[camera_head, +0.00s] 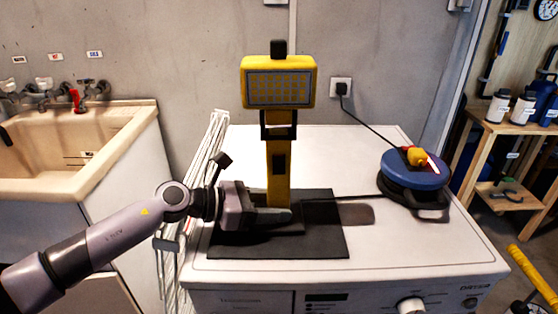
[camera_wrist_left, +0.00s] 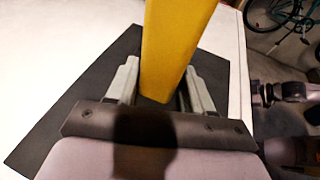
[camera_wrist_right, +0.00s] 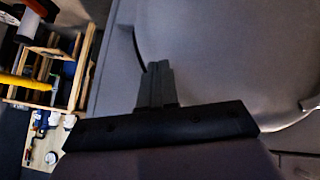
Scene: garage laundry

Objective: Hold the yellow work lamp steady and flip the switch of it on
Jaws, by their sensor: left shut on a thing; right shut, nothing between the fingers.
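The yellow work lamp (camera_head: 279,150) stands upright on a black mat (camera_head: 325,243) on top of the white washing machine. Its grid-faced head (camera_head: 279,88) is dark. A small black switch-like part (camera_head: 279,163) shows on the front of its post. My left gripper (camera_head: 285,216) reaches in from the left and is shut on the lower post; in the left wrist view the yellow post (camera_wrist_left: 172,45) stands between the fingers. My right gripper (camera_wrist_right: 158,75) shows only in the right wrist view, its fingers together and empty, near a pale grey surface.
A blue cable reel (camera_head: 414,170) with a yellow plug sits at the right of the machine top (camera_head: 385,250). A black cord runs from it to the wall socket (camera_head: 341,89). A drying rack (camera_head: 207,160) and a sink (camera_head: 80,145) are at left, wooden shelves (camera_head: 515,130) at right.

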